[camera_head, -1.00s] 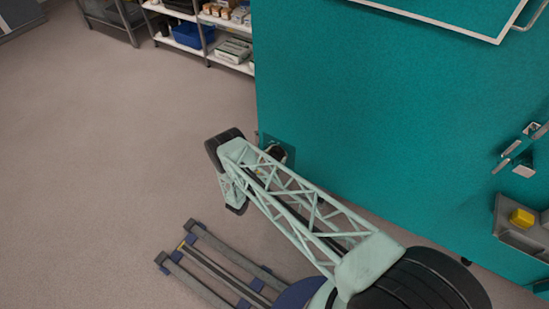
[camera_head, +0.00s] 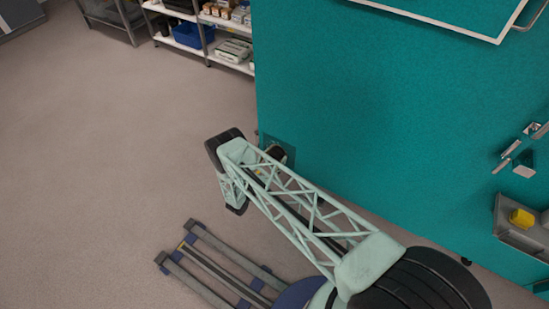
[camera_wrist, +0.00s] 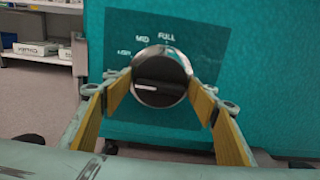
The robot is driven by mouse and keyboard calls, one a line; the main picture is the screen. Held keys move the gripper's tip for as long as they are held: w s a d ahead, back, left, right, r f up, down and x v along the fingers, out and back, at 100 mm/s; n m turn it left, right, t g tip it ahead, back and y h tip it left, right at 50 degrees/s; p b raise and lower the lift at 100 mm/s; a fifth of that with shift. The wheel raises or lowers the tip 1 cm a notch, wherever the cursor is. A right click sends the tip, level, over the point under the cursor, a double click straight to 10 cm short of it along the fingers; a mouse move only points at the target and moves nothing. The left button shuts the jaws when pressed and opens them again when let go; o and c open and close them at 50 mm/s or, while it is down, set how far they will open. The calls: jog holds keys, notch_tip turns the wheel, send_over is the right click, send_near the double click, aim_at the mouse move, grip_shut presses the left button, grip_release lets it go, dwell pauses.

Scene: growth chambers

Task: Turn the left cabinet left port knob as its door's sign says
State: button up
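The port knob (camera_wrist: 161,78) is a round black dial with a silver rim on a dark teal plate (camera_wrist: 208,45) in the wrist view. Its raised grip bar lies about level, with a white mark at the left end. Small labels arc above it: "MID" at upper left, "FULL" at the top and a blurred one further left. My gripper (camera_wrist: 160,95) is open, with yellow-padded fingers on both sides of the knob; I cannot tell whether they touch it. In the head view, the knob (camera_head: 276,153) is partly hidden by my arm. No readable door sign shows.
The teal cabinet (camera_head: 400,110) fills the right of the head view, with a white-framed panel (camera_head: 440,18) above. A grey holder with a yellow block (camera_head: 521,218) sticks out at right. Shelves with a blue bin (camera_head: 188,35) stand behind. The floor at left is clear.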

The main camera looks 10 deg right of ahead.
dwell(0.4)
jog(key=v, duration=1.2)
dwell(0.3)
jog(key=shift+r, duration=0.15)
dwell(0.4)
